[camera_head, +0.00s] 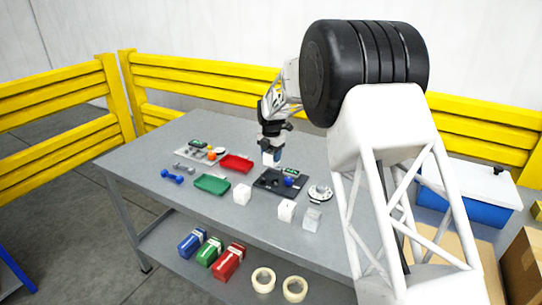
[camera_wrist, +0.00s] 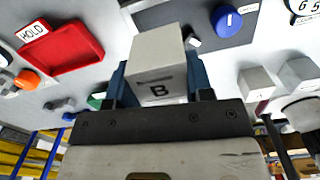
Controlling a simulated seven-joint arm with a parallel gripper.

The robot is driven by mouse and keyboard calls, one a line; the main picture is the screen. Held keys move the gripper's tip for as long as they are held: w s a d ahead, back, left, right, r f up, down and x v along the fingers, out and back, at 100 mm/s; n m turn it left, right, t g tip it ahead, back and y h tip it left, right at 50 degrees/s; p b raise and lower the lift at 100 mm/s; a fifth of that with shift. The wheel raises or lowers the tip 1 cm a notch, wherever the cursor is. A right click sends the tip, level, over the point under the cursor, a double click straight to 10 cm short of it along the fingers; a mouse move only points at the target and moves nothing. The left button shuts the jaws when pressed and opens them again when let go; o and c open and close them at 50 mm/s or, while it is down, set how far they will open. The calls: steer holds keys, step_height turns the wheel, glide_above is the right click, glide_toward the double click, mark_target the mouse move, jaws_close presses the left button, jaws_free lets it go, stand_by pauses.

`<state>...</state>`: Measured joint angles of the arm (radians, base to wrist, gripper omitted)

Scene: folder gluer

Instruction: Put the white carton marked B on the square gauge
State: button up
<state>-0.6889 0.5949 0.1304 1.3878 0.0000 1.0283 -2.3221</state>
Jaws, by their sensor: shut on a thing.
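My gripper (camera_head: 272,150) is shut on the white carton marked B (camera_wrist: 160,75), and the letter B faces the wrist camera. In the head view this carton (camera_head: 268,158) hangs from the jaws, above the table near the back edge of a dark plate (camera_head: 262,186). The blue jaws (camera_wrist: 200,80) grip the carton on both sides. The dark plate carries a blue round knob (camera_head: 289,181), which also shows in the wrist view (camera_wrist: 227,20). I cannot tell for sure which fixture is the square gauge; no label for it is readable.
A red tray (camera_head: 236,163) labelled HOLD, a green tray (camera_head: 212,184) and a round dial (camera_head: 319,193) surround the plate. White cartons (camera_head: 242,194) (camera_head: 286,211) and a greyish block (camera_head: 311,220) stand in front.

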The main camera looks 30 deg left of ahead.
steer(key=shift+f, duration=0.25)
steer(key=shift+f, duration=2.75)
steer(key=o, duration=1)
steer(key=shift+c, duration=0.2)
steer(key=shift+r, duration=0.1)
steer(key=shift+r, duration=4.85)
